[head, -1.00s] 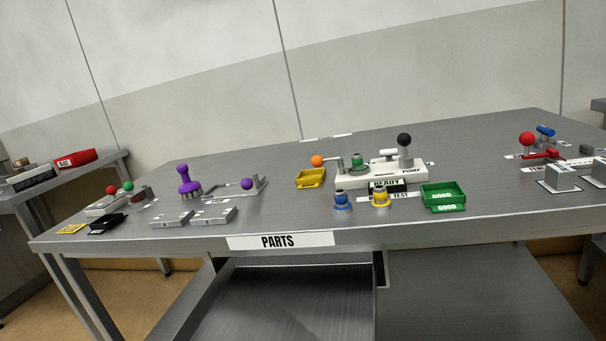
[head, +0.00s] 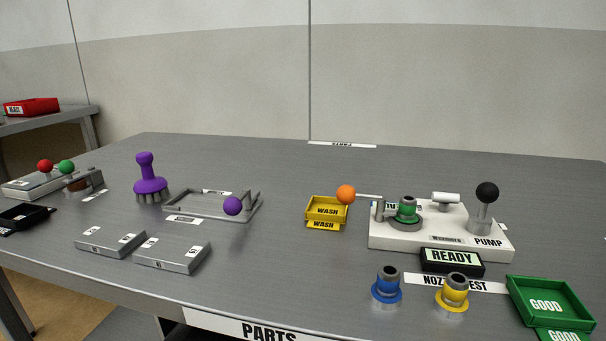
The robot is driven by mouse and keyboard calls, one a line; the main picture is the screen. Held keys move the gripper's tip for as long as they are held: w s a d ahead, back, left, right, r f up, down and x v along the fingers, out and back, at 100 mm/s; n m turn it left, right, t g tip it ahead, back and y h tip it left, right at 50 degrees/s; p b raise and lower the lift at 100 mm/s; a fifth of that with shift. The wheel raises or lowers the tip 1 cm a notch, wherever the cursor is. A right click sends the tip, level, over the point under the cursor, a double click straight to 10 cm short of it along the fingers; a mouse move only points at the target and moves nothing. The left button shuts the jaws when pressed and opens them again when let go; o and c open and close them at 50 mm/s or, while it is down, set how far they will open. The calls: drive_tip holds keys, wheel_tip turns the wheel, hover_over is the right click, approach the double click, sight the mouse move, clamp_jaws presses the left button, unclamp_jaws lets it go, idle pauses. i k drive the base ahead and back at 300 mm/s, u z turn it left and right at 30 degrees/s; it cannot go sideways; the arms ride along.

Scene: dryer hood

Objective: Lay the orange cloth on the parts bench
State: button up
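The parts bench (head: 300,270) fills the lower part of the head view, a grey metal table with a PARTS label on its front edge. No orange cloth shows in this view. The only orange thing is a ball knob (head: 346,194) on a lever beside the pump. My gripper is not in the picture, so I cannot see whether it holds anything.
A purple brush (head: 149,182), a yellow WASH tray (head: 326,210), a white pump block (head: 440,228), blue (head: 386,288) and yellow (head: 455,293) nozzles and a green GOOD tray (head: 550,303) stand on the bench. Bare top lies along the back and left of the WASH tray.

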sight(372, 177)
drive_tip(key=z, duration=0.05)
drive_tip(key=i, duration=0.8)
drive_tip(key=z, duration=0.5)
drive_tip(key=i, duration=1)
drive_tip(key=u, duration=0.1)
